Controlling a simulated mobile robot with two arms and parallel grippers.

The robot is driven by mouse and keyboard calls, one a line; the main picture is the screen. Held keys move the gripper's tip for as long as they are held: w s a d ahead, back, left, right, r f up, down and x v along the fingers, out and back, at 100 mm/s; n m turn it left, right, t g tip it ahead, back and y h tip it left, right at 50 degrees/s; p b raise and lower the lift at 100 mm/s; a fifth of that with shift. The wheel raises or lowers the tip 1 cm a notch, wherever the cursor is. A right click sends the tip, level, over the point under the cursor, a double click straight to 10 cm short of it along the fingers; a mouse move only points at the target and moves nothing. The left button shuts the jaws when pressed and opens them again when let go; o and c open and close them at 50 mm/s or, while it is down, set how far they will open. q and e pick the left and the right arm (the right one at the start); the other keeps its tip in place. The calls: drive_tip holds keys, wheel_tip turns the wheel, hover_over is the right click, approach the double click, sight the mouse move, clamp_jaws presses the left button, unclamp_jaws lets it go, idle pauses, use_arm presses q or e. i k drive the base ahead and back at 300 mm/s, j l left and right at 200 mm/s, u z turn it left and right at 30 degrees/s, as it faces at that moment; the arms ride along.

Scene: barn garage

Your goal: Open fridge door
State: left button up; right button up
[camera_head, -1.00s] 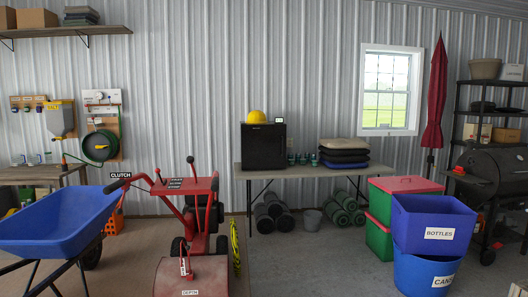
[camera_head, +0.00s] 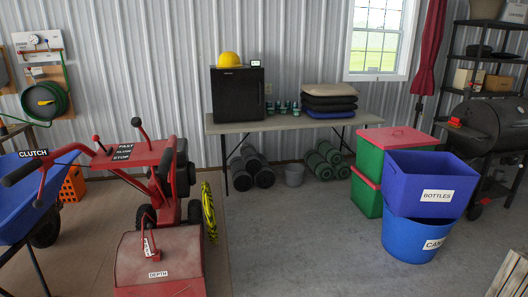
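A small black fridge (camera_head: 238,94) stands on a long folding table (camera_head: 295,123) against the corrugated metal wall. Its front faces me and its door looks shut. A yellow hard hat (camera_head: 229,59) and a small device with a display (camera_head: 255,63) sit on top of it. Neither of my grippers is in view.
A red tiller machine (camera_head: 160,215) and a blue wheelbarrow (camera_head: 22,195) stand at the left. Blue bins (camera_head: 425,200) and red-lidded green boxes (camera_head: 385,160) stand at the right. Concrete floor (camera_head: 290,240) between is clear.

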sight(239, 94)
drive_tip(key=i+l+z, duration=0.2)
drive_tip(key=i, duration=0.65)
drive_tip(key=i+j+z, duration=0.2)
drive_tip(key=i, duration=0.6)
drive_tip(key=i+z, duration=0.2)
drive_tip(key=i, duration=0.65)
